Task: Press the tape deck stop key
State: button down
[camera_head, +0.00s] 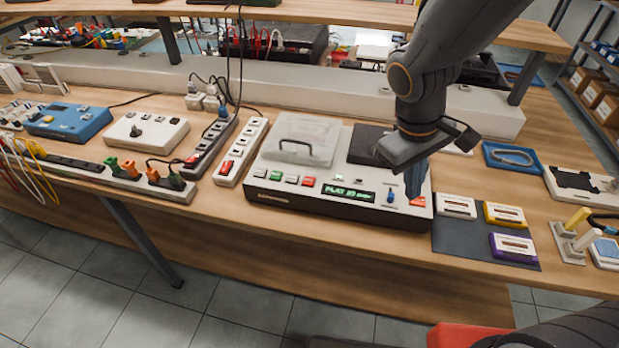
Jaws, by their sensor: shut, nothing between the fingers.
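The tape deck (300,203) is a white box with a dark front edge on the bench. A row of keys runs along its front left: a white key (260,173), a green key (276,175), a grey key (292,178) and a red key (309,182). Key labels are too small to read, so I cannot tell which is stop. A lit green display (348,193) seems to read PLAY with a number. My gripper (412,194) is shut and empty, pointing down over the deck's right end, right of the keys and display. Whether it touches the deck is unclear.
A clear lid with a handle (306,155) is on the deck's left half. An orange-red switch (417,202) is by my fingertips. Cassettes (505,214) lie on a dark mat at right. Power strips (241,152) stand left. Bench in front of the deck is clear.

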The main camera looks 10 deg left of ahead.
jog(key=w+a+r+n+t+h+p, duration=0.1)
jog(key=w+a+n+t+h, duration=0.2)
jog(key=a+n, duration=0.5)
notch_tip(320, 180, up, 3)
jog(key=n+t, duration=0.4)
jog(key=n, duration=0.2)
send_over(305, 183)
jog(key=shift+s+f+y+p, duration=0.1)
jog(key=shift+y+p, duration=0.3)
jog(key=shift+f, duration=0.1)
notch_tip(305, 183, down, 9)
jog(key=b, duration=0.6)
jog(key=shift+b, duration=0.35)
jog(key=shift+f+b, duration=0.25)
jog(key=shift+b, duration=0.05)
